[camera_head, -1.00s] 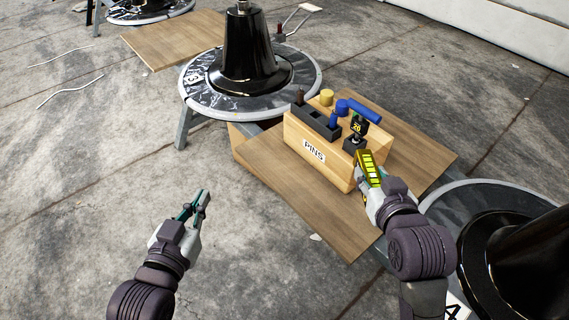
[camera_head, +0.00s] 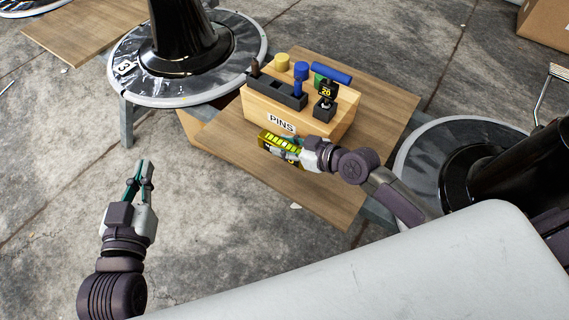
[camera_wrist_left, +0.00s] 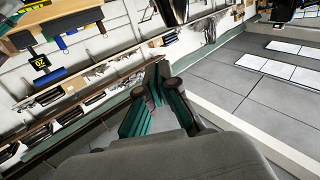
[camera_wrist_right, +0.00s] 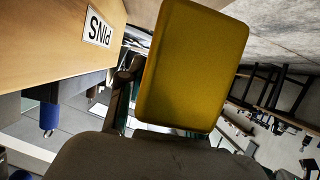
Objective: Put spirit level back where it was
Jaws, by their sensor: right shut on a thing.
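The spirit level (camera_head: 279,147) is a yellow-green bar. My right gripper (camera_head: 303,152) is shut on it, in front of the wooden PINS box (camera_head: 334,127). In the right wrist view the level's yellow face (camera_wrist_right: 192,65) fills the centre, between the fingers, with the box (camera_wrist_right: 58,52) at the left. I cannot tell whether the level touches the box or the board under it. My left gripper (camera_head: 140,178) is empty with its fingers apart, over the floor at the left; its teal fingers show in the left wrist view (camera_wrist_left: 160,103).
The box stands on a wooden board (camera_head: 385,100) and carries a black holder (camera_head: 277,90), a blue-handled tool (camera_head: 331,75) and yellow and blue pieces. Open floor lies at the lower left.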

